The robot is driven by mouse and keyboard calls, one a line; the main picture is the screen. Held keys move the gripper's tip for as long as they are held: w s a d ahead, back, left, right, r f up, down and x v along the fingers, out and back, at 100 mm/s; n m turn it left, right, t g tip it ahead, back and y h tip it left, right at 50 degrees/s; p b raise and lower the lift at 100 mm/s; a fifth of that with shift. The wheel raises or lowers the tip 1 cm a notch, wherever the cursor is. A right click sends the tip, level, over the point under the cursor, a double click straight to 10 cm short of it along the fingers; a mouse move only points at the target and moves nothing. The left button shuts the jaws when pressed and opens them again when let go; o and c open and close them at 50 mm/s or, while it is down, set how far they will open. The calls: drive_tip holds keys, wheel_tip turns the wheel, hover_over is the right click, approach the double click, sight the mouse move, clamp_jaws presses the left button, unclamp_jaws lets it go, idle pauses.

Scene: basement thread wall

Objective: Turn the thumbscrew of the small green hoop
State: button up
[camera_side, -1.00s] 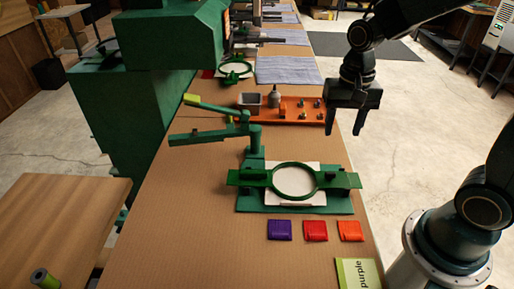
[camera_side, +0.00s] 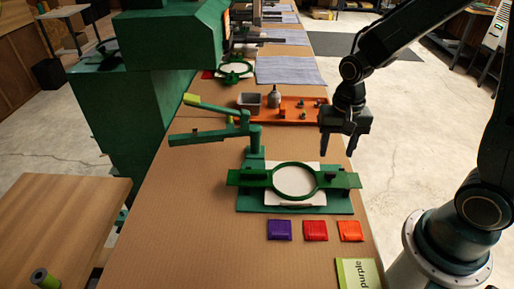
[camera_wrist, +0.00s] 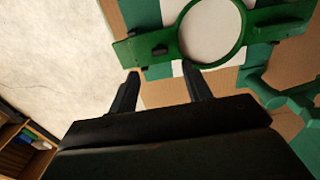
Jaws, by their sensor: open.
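A green hoop (camera_side: 295,164) with a white round centre lies in a flat green holder with side arms, on a green base plate (camera_side: 245,205). It also shows at the top of the wrist view (camera_wrist: 239,45). A small dark knob (camera_wrist: 159,50) stands on the holder's arm beside the ring; I cannot tell whether it is the thumbscrew. A second green hoop (camera_side: 234,77) with a white centre lies farther back. My gripper (camera_side: 337,152) is open and empty, above the right end of the holder, apart from it. Its fingers point toward the knob in the wrist view (camera_wrist: 162,70).
A green lever arm (camera_side: 205,137) stands behind the hoop on the left. An orange tray (camera_side: 300,120) with small parts lies behind. Purple (camera_side: 279,230), red (camera_side: 315,230) and orange (camera_side: 350,230) packets lie in front. A green "purple" card (camera_side: 358,273) is nearer.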

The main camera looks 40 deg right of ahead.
sight(331, 173)
drive_tip(key=shift+f, duration=3.75)
drive_tip(key=shift+c, duration=0.4)
drive_tip(key=c, duration=0.9)
